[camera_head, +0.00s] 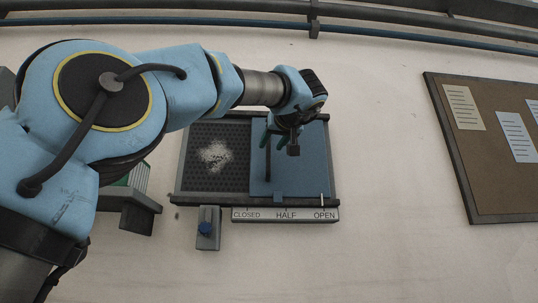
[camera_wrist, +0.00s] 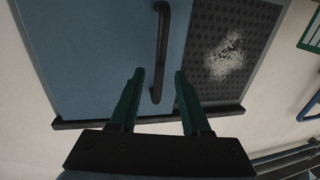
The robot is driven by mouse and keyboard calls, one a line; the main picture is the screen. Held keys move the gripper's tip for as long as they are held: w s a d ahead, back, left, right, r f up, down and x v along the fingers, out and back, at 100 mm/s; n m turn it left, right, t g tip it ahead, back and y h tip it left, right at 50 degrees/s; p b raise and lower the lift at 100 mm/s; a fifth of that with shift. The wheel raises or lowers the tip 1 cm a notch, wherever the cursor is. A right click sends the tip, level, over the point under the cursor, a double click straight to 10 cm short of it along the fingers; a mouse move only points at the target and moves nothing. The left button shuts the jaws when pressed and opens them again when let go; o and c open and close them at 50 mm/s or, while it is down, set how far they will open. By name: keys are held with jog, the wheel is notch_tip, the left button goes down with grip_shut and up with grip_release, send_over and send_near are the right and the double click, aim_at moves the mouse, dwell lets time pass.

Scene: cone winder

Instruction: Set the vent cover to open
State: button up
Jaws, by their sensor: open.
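The vent cover (camera_head: 305,165) is a blue sliding panel over the right part of the vent. The cover's black upright handle (camera_head: 267,160) also shows in the wrist view (camera_wrist: 162,30). My gripper (camera_head: 279,141) is open in front of the cover. In the wrist view its green fingers (camera_wrist: 160,74) stand on either side of the handle, with visible gaps. I cannot tell whether the fingertips reach the handle's depth.
The bare perforated grille (camera_head: 200,175), with a white dusty patch, shows left of the cover. A notice board (camera_head: 490,150) hangs at right. Pipes (camera_head: 390,33) run along the top.

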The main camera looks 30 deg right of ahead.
jog(key=b+v, duration=0.1)
jog(key=v, duration=0.5)
jog(key=shift+b, duration=0.3)
jog(key=shift+s, duration=0.2)
